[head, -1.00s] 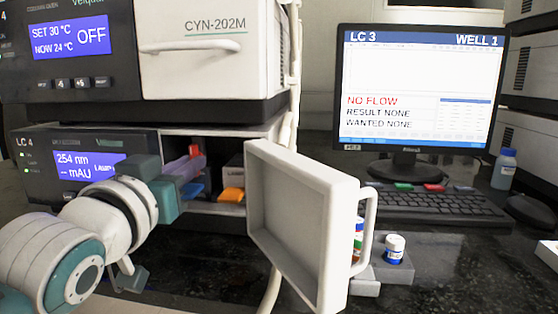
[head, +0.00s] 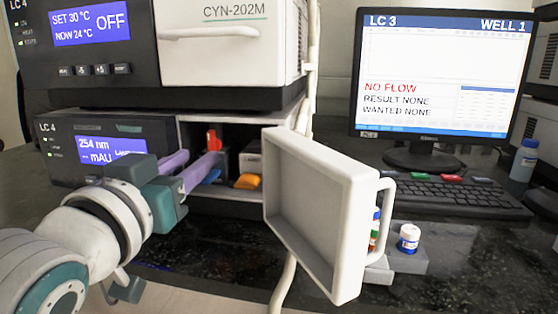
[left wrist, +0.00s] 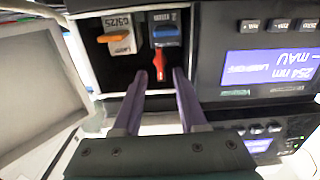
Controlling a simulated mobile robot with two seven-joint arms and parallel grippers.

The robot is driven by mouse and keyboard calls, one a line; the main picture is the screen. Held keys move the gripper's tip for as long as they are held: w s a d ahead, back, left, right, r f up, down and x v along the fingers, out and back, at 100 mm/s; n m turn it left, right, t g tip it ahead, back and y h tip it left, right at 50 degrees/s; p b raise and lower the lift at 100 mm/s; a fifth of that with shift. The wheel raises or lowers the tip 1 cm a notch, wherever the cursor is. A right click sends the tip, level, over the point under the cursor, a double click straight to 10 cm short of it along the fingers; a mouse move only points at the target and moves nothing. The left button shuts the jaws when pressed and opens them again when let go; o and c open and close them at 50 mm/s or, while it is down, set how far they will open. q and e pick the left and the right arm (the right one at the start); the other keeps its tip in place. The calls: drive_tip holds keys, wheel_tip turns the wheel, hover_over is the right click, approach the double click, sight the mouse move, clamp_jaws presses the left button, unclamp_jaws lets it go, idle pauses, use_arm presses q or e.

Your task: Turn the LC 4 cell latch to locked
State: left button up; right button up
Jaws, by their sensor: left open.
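The LC 4 detector unit (head: 62,172) stands under the white oven, its compartment open at the front. Inside is a red latch lever (head: 213,140); it also shows in the left wrist view (left wrist: 160,65), below the blue part of a cell (left wrist: 166,33). In the head view the lever points up. My left gripper (head: 202,158) has two purple fingers, spread apart and empty, at the compartment mouth. In the left wrist view the lever lies just beyond and between the fingertips (left wrist: 161,76), with no clear contact. My right gripper does not show.
The open white door (head: 322,212) with a handle juts out to the right. Small vials (head: 409,238) stand in a grey holder behind the door. A monitor (head: 440,70) and keyboard (head: 430,196) are at right.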

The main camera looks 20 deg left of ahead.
use_arm(q)
drive_tip(key=v, duration=0.6)
drive_tip(key=shift+p, duration=0.35)
drive_tip(key=shift+a, duration=0.1)
